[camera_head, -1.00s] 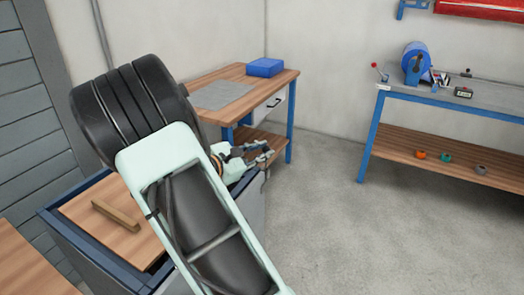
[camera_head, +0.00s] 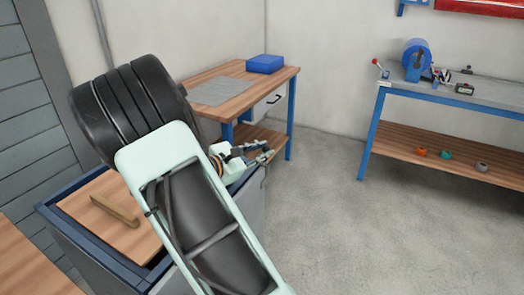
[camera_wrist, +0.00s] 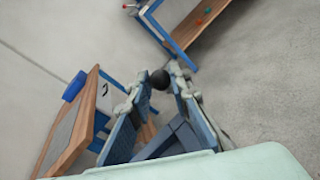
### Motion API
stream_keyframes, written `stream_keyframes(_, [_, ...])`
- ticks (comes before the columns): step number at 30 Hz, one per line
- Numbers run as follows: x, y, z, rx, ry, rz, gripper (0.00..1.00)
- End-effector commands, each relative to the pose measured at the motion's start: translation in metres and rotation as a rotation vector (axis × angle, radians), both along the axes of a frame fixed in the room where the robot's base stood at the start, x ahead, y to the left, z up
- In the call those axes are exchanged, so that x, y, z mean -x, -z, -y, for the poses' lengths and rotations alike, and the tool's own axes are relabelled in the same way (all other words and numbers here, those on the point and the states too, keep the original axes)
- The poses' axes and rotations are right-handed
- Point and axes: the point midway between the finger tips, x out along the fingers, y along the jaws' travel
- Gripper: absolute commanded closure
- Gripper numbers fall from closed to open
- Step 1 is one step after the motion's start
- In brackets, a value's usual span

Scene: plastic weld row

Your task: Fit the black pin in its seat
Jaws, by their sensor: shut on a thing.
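My gripper (camera_wrist: 162,86) is shut on the black pin (camera_wrist: 160,78). In the wrist view the pin shows as a dark round end between the fingertips; the rest of it is hidden. In the head view my gripper (camera_head: 266,153) is partly behind my arm, out past the right side of the blue-framed cart, and the pin is too small to make out. I cannot make out the pin's seat in either view.
A wooden block (camera_head: 115,211) lies on the blue-rimmed cart (camera_head: 75,248). A wooden table (camera_head: 232,108) with a blue box (camera_head: 264,64) stands behind. A blue-legged bench (camera_head: 455,98) stands at right. Open floor (camera_head: 350,230) lies between.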

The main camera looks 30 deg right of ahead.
Motion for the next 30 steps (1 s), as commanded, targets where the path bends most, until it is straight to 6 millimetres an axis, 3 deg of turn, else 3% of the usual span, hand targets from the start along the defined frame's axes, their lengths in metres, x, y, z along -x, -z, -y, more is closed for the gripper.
stream_keyframes(30, [0.000,0.021,0.000,0.000,0.000,0.000,1.00])
